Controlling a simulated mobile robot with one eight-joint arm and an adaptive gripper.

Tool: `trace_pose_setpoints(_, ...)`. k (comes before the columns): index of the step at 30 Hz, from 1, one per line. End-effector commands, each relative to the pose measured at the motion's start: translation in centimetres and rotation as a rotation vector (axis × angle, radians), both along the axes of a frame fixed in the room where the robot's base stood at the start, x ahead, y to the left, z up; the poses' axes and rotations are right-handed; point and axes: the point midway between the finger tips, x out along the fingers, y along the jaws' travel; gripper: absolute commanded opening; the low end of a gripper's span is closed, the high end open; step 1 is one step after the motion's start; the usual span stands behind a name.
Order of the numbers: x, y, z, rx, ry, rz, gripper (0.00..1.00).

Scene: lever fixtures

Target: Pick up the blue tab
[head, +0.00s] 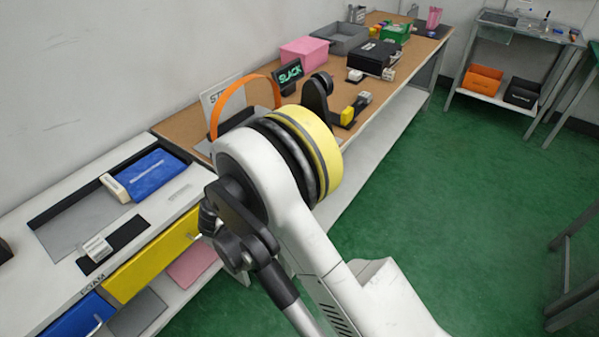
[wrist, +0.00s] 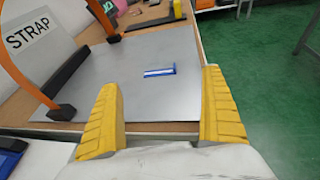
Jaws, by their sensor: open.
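The blue tab (wrist: 158,72) is a small flat blue piece with a pale stripe and a short raised end at its right. It lies on a grey plate (wrist: 120,98) in the wrist view. My gripper (wrist: 160,80) has its two yellow ridged fingers wide apart, with nothing between them. The tab shows beyond the fingertips, between them in the picture and apart from both. In the head view my arm hides the tab and my gripper.
An orange strap arch (head: 238,88) with black feet and a STRAP sign (wrist: 30,38) stand at the plate's left. Further back are a black SLACK sign (head: 289,72), a pink box (head: 304,52) and a grey tray (head: 342,38). Green floor lies right of the bench.

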Motion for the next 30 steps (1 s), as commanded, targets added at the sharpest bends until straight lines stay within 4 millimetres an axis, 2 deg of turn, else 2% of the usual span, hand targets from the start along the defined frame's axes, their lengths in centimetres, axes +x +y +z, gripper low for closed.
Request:
trace_pose_setpoints(1,-0.1,0.6,-0.8,-0.032,-0.001,0.014,0.94)
trace_pose_setpoints(5,0.1,0.8,-1.5,-0.069,-0.001,0.027,0.94)
trace_pose_setpoints(13,3.6,-1.0,-2.8,-0.069,0.000,0.025,0.94)
trace_pose_setpoints(20,5.5,-1.8,-3.4,-0.066,0.000,0.026,0.94)
trace_pose_setpoints(27,8.7,-3.2,-4.5,-0.067,-0.001,0.025,0.94)
trace_pose_setpoints(30,9.2,-3.4,-4.5,-0.066,-0.001,0.026,0.94)
